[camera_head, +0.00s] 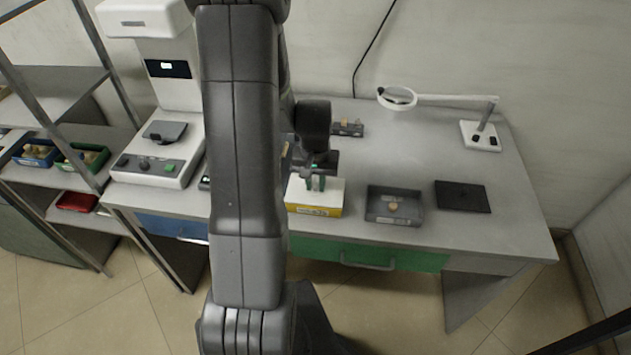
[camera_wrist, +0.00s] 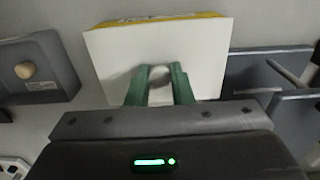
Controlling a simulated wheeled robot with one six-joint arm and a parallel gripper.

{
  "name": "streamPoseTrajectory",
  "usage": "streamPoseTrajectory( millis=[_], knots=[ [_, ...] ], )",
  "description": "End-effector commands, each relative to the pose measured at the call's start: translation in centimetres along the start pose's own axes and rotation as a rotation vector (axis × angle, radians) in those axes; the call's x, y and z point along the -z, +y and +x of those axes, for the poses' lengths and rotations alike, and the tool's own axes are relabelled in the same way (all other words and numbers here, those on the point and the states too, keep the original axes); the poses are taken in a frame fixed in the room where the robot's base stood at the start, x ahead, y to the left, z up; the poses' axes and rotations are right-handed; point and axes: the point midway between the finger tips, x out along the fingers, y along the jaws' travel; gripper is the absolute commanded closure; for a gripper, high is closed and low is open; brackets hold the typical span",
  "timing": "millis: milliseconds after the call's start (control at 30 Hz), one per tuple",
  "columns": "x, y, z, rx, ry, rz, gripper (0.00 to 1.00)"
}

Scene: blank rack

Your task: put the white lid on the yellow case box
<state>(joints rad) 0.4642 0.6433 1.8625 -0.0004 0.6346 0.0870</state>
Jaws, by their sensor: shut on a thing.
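The white lid (camera_wrist: 205,50) is a flat plate with a small round knob. My gripper (camera_wrist: 160,76) has its green fingers shut on the knob. In the head view my gripper (camera_head: 316,184) is over the front middle of the table, with the white lid (camera_head: 332,190) under it. The yellow case box (camera_head: 318,211) stands on the table directly below the lid, and its yellow front shows. In the wrist view a yellow edge of the box (camera_wrist: 160,18) shows past the lid. I cannot tell whether the lid touches the box all round.
A grey tray (camera_head: 414,217) with a small round thing in it is right of the box. A black flat plate (camera_head: 463,197) lies farther right. A magnifier lamp (camera_head: 480,135) stands at the back right. A white machine (camera_head: 160,165) stands on the left.

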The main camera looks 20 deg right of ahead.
Motion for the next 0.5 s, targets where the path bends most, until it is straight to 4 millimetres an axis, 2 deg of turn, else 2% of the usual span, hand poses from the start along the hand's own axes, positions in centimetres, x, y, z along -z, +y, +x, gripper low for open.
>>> streamPoseTrajectory(
  millis=[233,267,367,500],
  knots=[
    [-0.01,0.00,0.74,0.000,0.000,0.000,1.00],
    [0.00,0.00,0.60,0.000,0.000,0.000,0.74],
    [-0.01,0.00,0.57,0.000,0.000,0.000,0.54],
    [-0.01,0.00,0.57,0.000,0.000,0.000,0.54]
  ],
)
